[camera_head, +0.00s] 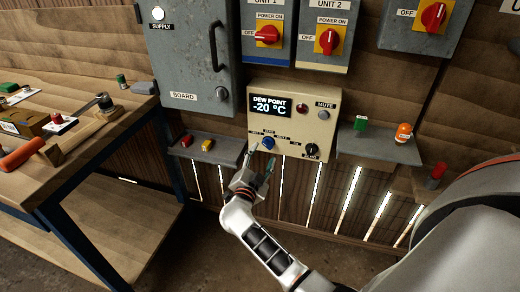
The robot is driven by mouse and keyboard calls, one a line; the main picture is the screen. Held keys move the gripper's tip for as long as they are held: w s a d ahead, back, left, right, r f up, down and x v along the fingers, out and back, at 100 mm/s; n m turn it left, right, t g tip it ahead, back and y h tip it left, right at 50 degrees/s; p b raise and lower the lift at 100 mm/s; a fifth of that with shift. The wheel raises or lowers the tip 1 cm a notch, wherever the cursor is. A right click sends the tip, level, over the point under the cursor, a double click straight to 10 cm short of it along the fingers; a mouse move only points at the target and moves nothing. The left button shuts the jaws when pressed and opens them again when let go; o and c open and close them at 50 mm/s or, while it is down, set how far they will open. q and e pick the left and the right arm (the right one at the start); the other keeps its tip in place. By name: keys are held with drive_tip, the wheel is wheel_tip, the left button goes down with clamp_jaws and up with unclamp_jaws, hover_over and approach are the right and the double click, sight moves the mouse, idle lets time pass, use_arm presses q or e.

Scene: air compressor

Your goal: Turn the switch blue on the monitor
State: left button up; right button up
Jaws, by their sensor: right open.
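The monitor (275,107) is a beige box on the plank wall with a black display (272,107) that reads "DEW POINT -20 °C". A blue switch (268,144) sits at its lower left, with small labels around it. My right gripper (259,158) is open just below the blue switch, its fingers pointing up towards it. I cannot tell whether a fingertip touches the switch. A black knob (311,150) is at the monitor's lower right. My left gripper is not in view.
A grey supply board (190,70) hangs left of the monitor. Unit boxes with red switches (267,34) are above. Small shelves flank it: the left one (226,152) holds red and yellow items, the right one (375,150) green and orange ones. A wooden workbench (95,150) stands at left.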

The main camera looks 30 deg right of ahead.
sight(267, 147)
drive_tip(key=shift+b+x, duration=0.35)
drive_tip(key=shift+x, duration=2.25)
drive_tip(key=c, duration=1.1)
